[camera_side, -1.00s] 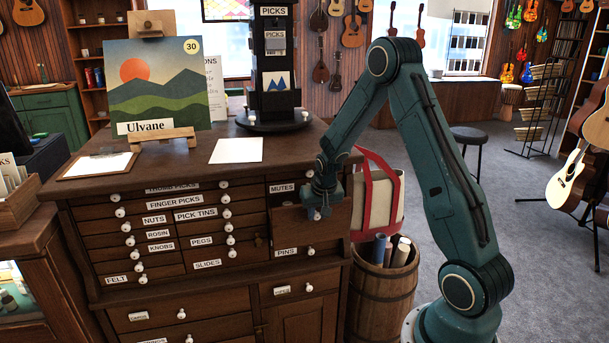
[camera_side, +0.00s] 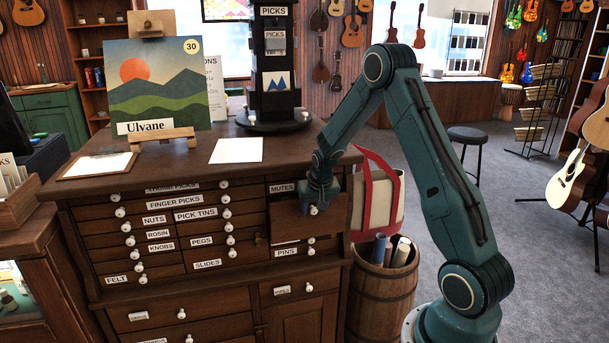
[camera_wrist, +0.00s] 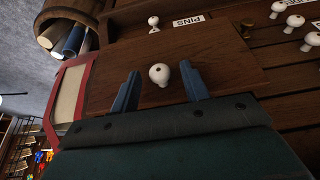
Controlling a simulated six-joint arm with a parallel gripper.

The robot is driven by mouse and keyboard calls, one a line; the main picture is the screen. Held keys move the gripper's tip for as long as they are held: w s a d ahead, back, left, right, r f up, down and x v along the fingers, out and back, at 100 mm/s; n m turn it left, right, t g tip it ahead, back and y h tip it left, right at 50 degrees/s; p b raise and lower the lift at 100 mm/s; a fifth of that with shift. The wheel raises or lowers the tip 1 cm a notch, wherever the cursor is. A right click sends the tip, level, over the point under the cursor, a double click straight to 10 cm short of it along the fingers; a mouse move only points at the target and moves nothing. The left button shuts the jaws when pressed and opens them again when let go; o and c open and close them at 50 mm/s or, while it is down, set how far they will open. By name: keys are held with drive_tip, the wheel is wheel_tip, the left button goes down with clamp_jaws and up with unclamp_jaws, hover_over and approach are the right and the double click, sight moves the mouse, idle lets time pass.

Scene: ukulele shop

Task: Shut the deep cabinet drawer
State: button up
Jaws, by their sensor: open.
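The deep cabinet drawer (camera_side: 333,222) has a tall, plain dark wood front between the MUTES and PINS drawers in the cabinet's right column. Its front stands out from the neighbouring drawer fronts. Its round white knob (camera_wrist: 159,74) shows in the wrist view, and in the side view (camera_side: 314,210) just below my gripper (camera_side: 316,199). In the wrist view, the blue fingers of my gripper (camera_wrist: 160,88) are apart, one on each side of the knob, with visible gaps. The inside of the drawer is hidden.
Small labelled drawers with white knobs surround it, including PINS (camera_side: 287,252) below. A barrel of rolled papers (camera_side: 378,290) and a cream-and-red bag (camera_side: 383,200) stand close on the right. A paper sheet (camera_side: 237,150), a painting (camera_side: 156,85) and a picks display (camera_side: 275,65) occupy the cabinet top.

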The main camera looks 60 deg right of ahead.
drive_tip(key=shift+r, duration=0.15)
drive_tip(key=v, duration=1.3)
drive_tip(key=shift+r, duration=0.2)
drive_tip(key=shift+s+a, duration=0.1)
drive_tip(key=shift+s, duration=0.05)
drive_tip(key=c, duration=0.7)
drive_tip(key=shift+w+a+f, duration=0.1)
drive_tip(key=shift+w+f, duration=0.05)
drive_tip(key=shift+w, duration=0.05)
clamp_jaws()
drive_tip(key=w+a+f+m+g+h, duration=0.1)
drive_tip(key=w+a+f+m+h, duration=0.1)
drive_tip(key=w+a+f+m, duration=0.3)
drive_tip(key=w+a+f+m+g+h, duration=0.1)
drive_tip(key=w+a+f+m, duration=0.3)
drive_tip(key=a+m, duration=0.5)
drive_tip(key=f+m+h, duration=0.1)
drive_tip(key=m, duration=0.1)
drive_tip(key=shift+w+m, duration=0.4)
